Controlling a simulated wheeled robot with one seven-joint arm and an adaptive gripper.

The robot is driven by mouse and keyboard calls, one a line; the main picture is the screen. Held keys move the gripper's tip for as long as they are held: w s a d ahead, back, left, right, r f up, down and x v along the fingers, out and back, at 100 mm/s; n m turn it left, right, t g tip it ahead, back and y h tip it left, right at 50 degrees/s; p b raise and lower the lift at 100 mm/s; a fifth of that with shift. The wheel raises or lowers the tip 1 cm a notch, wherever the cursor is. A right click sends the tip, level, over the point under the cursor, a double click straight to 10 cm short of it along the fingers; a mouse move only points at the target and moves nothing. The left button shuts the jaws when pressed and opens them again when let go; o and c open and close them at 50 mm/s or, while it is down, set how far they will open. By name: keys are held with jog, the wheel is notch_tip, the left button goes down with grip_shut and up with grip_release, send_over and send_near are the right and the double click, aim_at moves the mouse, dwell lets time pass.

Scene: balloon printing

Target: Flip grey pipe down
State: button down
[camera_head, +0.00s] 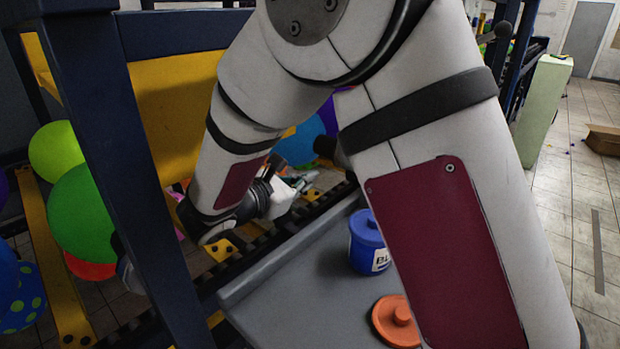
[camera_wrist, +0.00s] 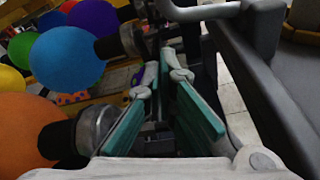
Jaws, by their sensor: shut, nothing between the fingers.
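My gripper (camera_wrist: 165,80) has teal-padded fingers and shows large in the wrist view. It is shut with nothing held. A grey pipe-like bar (camera_wrist: 203,12) crosses the top of the wrist view beyond the fingertips; I cannot tell for certain that it is the grey pipe. The fingertips look apart from it. In the head view my gripper (camera_head: 297,184) is small, beyond the grey table, beside the dark machine rail. My arm hides much of the area around it there.
A blue bucket (camera_head: 362,246) and an orange lid (camera_head: 397,321) rest on the grey table (camera_head: 290,295). Dark cylindrical nozzles (camera_wrist: 112,45) and an orange balloon (camera_wrist: 25,128) lie left of the fingers. A dark blue frame post (camera_head: 125,170) stands left of my arm.

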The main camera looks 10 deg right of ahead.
jog(key=x, duration=0.8)
jog(key=shift+w+d+f, duration=0.1)
jog(key=shift+r, duration=0.2)
jog(key=shift+r+m+b, duration=0.2)
jog(key=shift+m+b, duration=0.1)
jog(key=shift+b, duration=0.05)
